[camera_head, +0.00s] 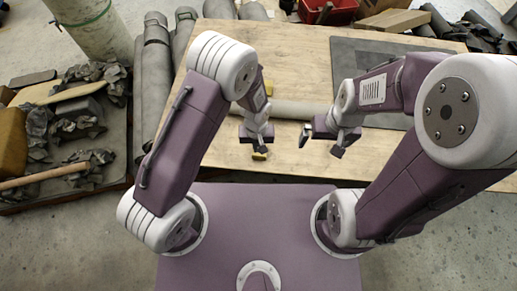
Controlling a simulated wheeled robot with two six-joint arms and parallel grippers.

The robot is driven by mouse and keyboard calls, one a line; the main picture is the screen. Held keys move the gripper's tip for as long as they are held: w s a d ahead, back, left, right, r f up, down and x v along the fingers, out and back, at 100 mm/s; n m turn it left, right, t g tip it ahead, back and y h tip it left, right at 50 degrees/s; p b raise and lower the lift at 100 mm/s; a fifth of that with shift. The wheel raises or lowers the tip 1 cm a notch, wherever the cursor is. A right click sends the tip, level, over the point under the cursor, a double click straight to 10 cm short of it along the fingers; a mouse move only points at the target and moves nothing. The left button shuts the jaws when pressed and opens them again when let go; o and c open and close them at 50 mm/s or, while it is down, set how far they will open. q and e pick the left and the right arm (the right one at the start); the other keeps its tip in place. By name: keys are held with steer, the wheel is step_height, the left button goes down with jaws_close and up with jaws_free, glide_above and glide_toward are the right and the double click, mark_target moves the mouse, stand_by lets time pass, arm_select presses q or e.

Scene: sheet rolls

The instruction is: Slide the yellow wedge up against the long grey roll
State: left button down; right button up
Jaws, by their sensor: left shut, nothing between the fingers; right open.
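The long grey roll (298,110) lies across the wooden board, passing behind both of my wrists, so parts of it are hidden. My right gripper (321,144) is open and empty, to the right of the wedge and nearer than the roll.
The wooden board (225,158) has bare room around the wedge. A dark grey mat (350,55) lies at the back right. A red crate (330,10) is at the far edge. Several grey rolls (153,90) and rubble on a tray (75,135) are at the left.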

mark_target(259, 156)
arm_select(q)
steer(key=f+b, duration=0.3)
steer(key=f, duration=0.1)
steer(key=f+b, duration=0.4)
steer(key=s+f+b, duration=0.1)
steer(key=f+b, duration=0.3)
steer(key=shift+d+f, duration=0.2)
steer(key=shift+f, duration=0.15)
steer(key=shift+r, duration=0.15)
steer(key=shift+w+d, duration=0.15)
steer(key=shift+w, duration=1.25)
stand_by(0.8)
steer(key=shift+w, duration=0.3)
steer(key=shift+w+d, duration=0.1)
steer(key=shift+w, duration=0.75)
steer(key=shift+w+d+b, duration=0.15)
steer(key=shift+w+b, duration=0.6)
steer(key=shift+w, duration=1.25)
steer(key=shift+w+d+b, duration=0.15)
steer(key=shift+w+b, duration=0.55)
steer(key=shift+w, duration=1.15)
